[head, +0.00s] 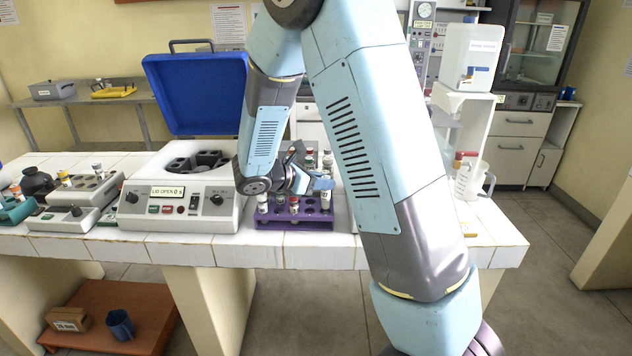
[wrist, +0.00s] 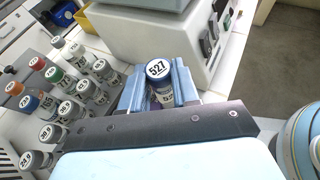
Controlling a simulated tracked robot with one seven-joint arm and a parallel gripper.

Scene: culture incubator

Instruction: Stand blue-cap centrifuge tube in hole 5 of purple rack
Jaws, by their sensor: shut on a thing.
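The blue-cap centrifuge tube (wrist: 158,72), its cap top marked 527, is between the two light-blue fingers of my gripper (wrist: 160,90) in the wrist view. My gripper is shut on it, and its cap faces the camera. Its lower end is hidden. In the head view my gripper (head: 313,182) is over the back part of the purple rack (head: 285,223), at the front edge of the white tiled bench. The rack holds several tubes along its front and has some empty holes. My gripper and arm hide part of the rack, and hole numbers cannot be read.
The centrifuge (head: 180,215) with its blue lid (head: 197,95) raised stands left of the rack. Several capped tubes (wrist: 55,75) stand in rows at the left of the wrist view. A white dispenser (head: 470,60) and a clear jug (head: 468,180) are at the right.

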